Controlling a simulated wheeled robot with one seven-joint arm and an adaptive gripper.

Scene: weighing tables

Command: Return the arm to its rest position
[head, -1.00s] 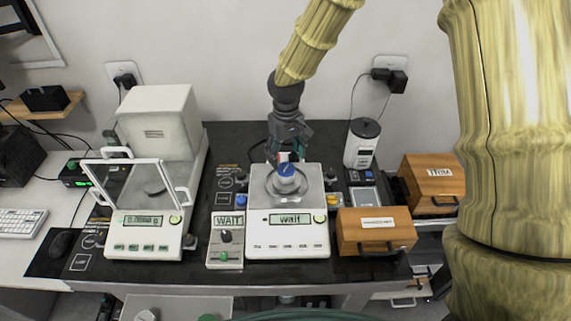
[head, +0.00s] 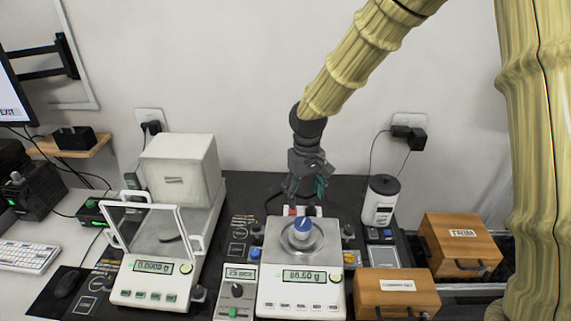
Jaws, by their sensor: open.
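My gripper (head: 306,190) hangs from my arm at the back of the black table, above and behind the right-hand balance (head: 300,292). Its fingers are open and hold nothing. A small container with a blue top (head: 302,226) stands on the round pan of that balance, below the fingers and apart from them. The balance display reads about 88.50 g. My arm reaches in from the upper right.
A balance with an open draft shield (head: 181,160) stands at left, reading 0.0000 g. A small control box (head: 236,291) sits between the balances. Two wooden boxes (head: 397,296) (head: 461,245) and a white canister (head: 380,201) stand at right. The wall is close behind.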

